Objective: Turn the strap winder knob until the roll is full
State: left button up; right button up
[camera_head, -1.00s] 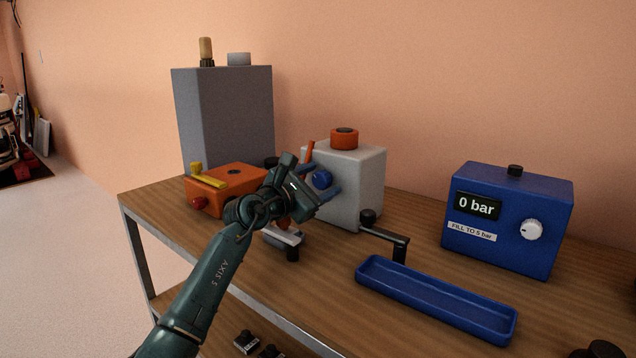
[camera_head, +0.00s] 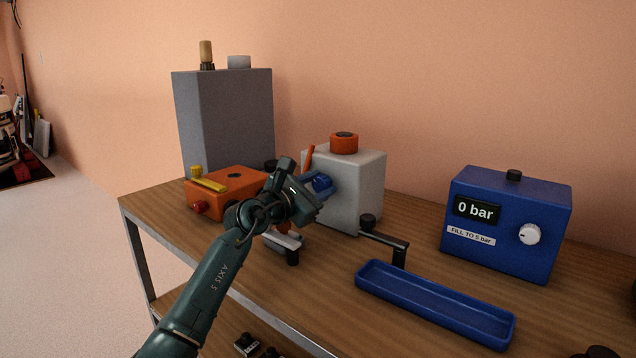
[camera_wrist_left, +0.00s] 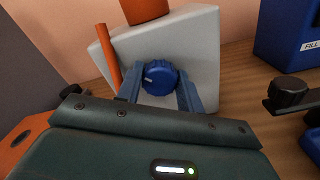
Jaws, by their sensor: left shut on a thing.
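The blue ribbed knob (camera_head: 322,182) is on the front of a pale grey box (camera_head: 362,190), which I take to be the strap winder. In the left wrist view the knob (camera_wrist_left: 160,78) has a white mark at its left side. My left gripper (camera_head: 318,186) is at the knob, and in the left wrist view its two blue fingers (camera_wrist_left: 161,84) stand on either side of it, shut on it. I cannot make out a strap or a roll. My right gripper is not in view.
An orange box (camera_head: 238,184) with a yellow lever stands left of the pale box, before a tall grey box (camera_head: 228,120). A black-topped bracket (camera_head: 385,240), a blue tray (camera_head: 436,312) and a blue box reading 0 bar (camera_head: 508,222) are to the right.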

pick_arm(q)
jog(key=shift+r+n+p, duration=0.2)
jog(key=shift+n+p, duration=0.4)
jog(key=shift+p, duration=0.35)
jog(key=shift+n+p, duration=0.3)
jog(key=shift+p, duration=0.25)
jog(key=shift+n+p, duration=0.4)
jog(key=shift+p, duration=0.1)
jog(key=n+p, duration=0.2)
jog(key=shift+n+p, duration=0.3)
jog(key=shift+p, duration=0.1)
jog(key=shift+f+n+p, duration=0.2)
jog(key=shift+n+p, duration=0.2)
jog(key=shift+n, duration=0.1)
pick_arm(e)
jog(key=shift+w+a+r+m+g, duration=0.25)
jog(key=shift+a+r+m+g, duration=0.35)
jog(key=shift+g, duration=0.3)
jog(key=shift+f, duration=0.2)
pick_arm(q)
jog(key=o, duration=1)
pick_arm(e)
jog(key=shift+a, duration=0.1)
pick_arm(q)
jog(key=shift+a, duration=0.15)
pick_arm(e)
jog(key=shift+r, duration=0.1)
